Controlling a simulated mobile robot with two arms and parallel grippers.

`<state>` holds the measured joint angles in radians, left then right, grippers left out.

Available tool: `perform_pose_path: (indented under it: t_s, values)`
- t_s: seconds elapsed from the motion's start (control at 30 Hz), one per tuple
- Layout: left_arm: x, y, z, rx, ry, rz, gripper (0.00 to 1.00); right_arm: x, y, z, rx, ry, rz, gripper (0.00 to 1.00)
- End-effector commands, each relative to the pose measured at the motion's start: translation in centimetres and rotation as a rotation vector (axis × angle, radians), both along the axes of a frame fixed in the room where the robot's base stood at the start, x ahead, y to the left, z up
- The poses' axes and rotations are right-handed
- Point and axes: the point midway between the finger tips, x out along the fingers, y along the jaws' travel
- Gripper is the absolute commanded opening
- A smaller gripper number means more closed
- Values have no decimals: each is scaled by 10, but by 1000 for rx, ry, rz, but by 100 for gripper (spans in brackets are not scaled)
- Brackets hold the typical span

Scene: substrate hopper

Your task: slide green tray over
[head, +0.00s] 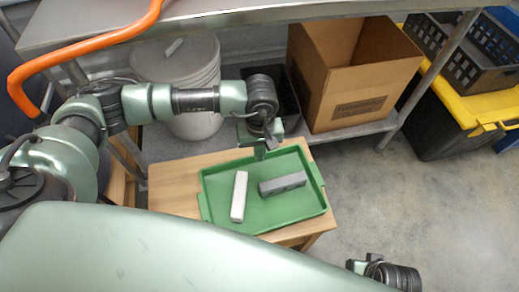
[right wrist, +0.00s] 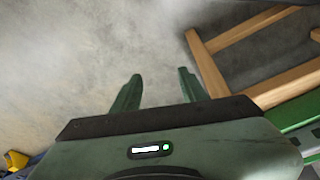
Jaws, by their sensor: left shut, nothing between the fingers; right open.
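The green tray (head: 275,213) lies on a small wooden table (head: 172,188) in the head view. A whitish bar (head: 239,196) and a dark grey block (head: 282,184) lie in it. My left gripper (head: 262,152) is shut and empty, over the tray's far edge; I cannot tell whether it touches the rim. My right gripper shows only partly at the bottom right of the head view. In the right wrist view my right gripper (right wrist: 157,88) is open and empty above the floor. A green edge (right wrist: 300,115), likely the tray's, shows there at the right.
A steel bench (head: 230,12) stands behind the table. On its lower shelf are a cardboard box (head: 340,95) and a dark bin. A white bucket (head: 180,75) stands behind my left arm. Yellow-lidded crates (head: 470,105) stand at the right. The floor (head: 400,210) right of the table is clear.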

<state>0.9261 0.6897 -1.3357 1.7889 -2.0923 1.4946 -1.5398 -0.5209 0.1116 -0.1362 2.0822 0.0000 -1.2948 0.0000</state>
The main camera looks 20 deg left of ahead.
Motion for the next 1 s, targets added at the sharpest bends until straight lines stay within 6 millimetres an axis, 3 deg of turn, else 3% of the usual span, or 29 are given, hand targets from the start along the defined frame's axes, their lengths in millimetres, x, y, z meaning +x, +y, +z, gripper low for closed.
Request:
perform_pose_path:
  t_s: [0.47, 0.7, 1.0]
  values:
    - [-2, -2, -97, -5, 4, 3, 0, -4, -1, 55, 3, -38, -3, 43]
    - [27, 14, -95, -6, 0, 5, 0, -8, -2, 71, 3, -43, -4, 43]
    - [34, 19, -94, -7, 2, 3, 0, -9, -2, 76, 4, -46, -5, 43]
